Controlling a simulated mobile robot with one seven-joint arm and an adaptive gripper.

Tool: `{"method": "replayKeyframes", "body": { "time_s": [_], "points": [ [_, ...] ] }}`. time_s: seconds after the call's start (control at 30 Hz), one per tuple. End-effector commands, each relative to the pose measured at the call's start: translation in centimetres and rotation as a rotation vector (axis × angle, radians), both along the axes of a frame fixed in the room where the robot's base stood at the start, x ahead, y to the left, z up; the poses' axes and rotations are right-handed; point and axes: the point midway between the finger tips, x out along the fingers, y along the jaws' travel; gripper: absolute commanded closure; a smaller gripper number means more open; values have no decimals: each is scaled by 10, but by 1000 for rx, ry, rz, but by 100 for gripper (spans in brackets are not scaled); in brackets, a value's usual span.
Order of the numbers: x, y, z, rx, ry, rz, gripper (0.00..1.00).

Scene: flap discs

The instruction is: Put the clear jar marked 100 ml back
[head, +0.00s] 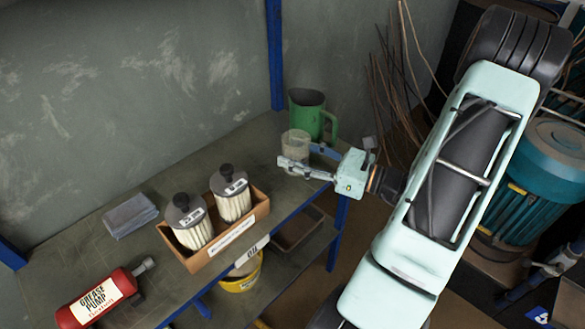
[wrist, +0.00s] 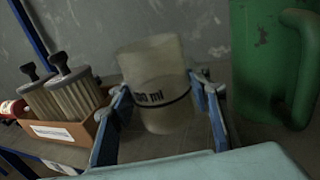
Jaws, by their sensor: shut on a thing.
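The clear jar (head: 296,145) is at the right end of the bench top in the head view. It has a dark band and a label ending in "00 ml" in the wrist view (wrist: 155,85); the first digit is hidden by a finger. My gripper (head: 297,156) is shut on the jar, with one finger on each side of it in the wrist view (wrist: 158,100). The jar looks nearly upright. I cannot tell whether its base touches the bench.
A green jug (head: 311,114) stands just behind and right of the jar. A cardboard box (head: 237,229) with two filter-like canisters stands to the left. Further left are a grey cloth stack (head: 130,215) and a red grease pump (head: 96,298). The bench between box and jar is clear.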

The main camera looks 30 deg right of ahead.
Motion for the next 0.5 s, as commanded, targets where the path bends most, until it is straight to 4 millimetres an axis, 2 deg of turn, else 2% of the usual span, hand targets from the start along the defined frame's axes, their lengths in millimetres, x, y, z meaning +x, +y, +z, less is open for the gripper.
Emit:
{"method": "replayKeyframes", "body": {
  "time_s": [0.17,0.37,0.5],
  "points": [
    [7,4,-11,1,1,0,84],
    [8,5,-40,2,1,-1,84],
    [8,5,-42,-1,-1,-1,84]
  ]
}}
